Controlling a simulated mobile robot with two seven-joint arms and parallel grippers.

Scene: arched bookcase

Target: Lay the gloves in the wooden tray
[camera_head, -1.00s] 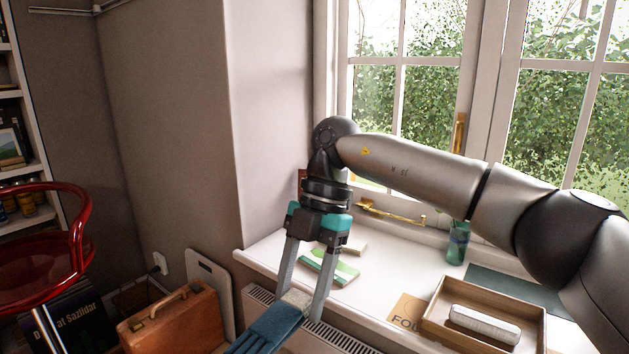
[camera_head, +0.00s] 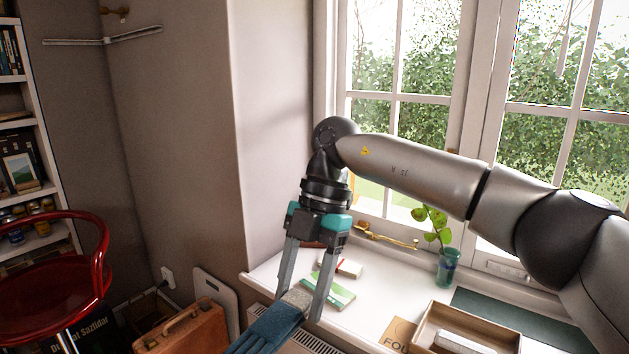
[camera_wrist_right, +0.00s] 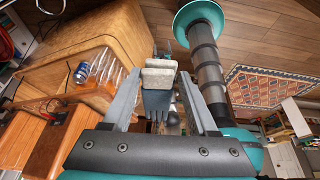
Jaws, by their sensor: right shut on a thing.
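The blue gloves (camera_head: 268,328) with a pale grey cuff hang from my right gripper (camera_head: 302,303), which is shut on the cuff. In the right wrist view the gloves (camera_wrist_right: 156,103) show between the fingers of the same gripper (camera_wrist_right: 158,78), fingers of the gloves pointing toward the wrist. The wooden tray (camera_head: 428,312) is on the white windowsill at the lower right, cut off by the bottom edge of the head view. A pale, rounded oblong object lies inside it. The gripper is left of the tray and apart from it. My left gripper is not in view.
A green and white book (camera_head: 328,292) lies on the sill behind the gripper. A glass vase with a plant (camera_head: 447,266) stands near the window, beside a dark green mat (camera_head: 510,318). A brown leather case (camera_head: 182,330) and a red chair (camera_head: 60,270) are at the left.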

